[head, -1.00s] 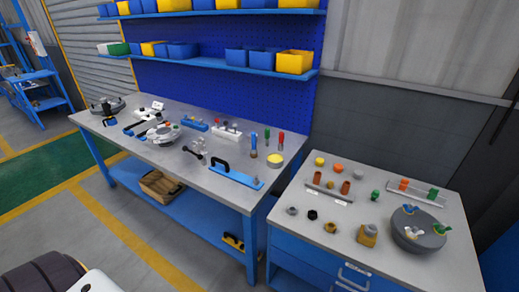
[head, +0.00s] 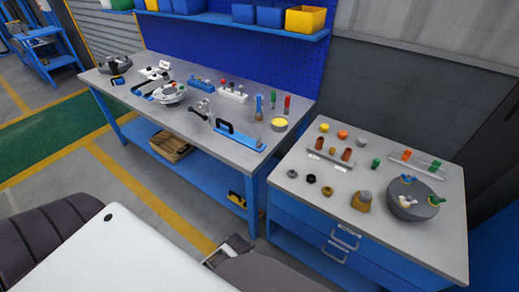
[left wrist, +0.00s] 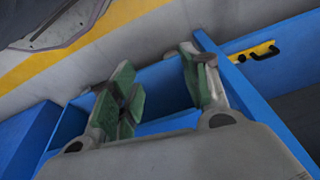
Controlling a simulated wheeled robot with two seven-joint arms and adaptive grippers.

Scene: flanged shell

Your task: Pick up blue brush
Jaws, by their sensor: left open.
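The blue brush (head: 259,106) stands upright near the back right of the grey workbench (head: 232,152), blue above with a brownish lower end. It is beside a green-handled and a red-handled tool. My left gripper (left wrist: 157,62) is open and empty in the left wrist view, with green-padded fingers apart above blue bench framework and floor. The brush does not show in that view.
A yellow-topped round tin (head: 279,124) and a blue plate with a black handle (head: 240,138) lie near the brush. A blue drawer cabinet (head: 312,225) with small parts on top stands to the right. A blue shelf (head: 225,22) with bins hangs above.

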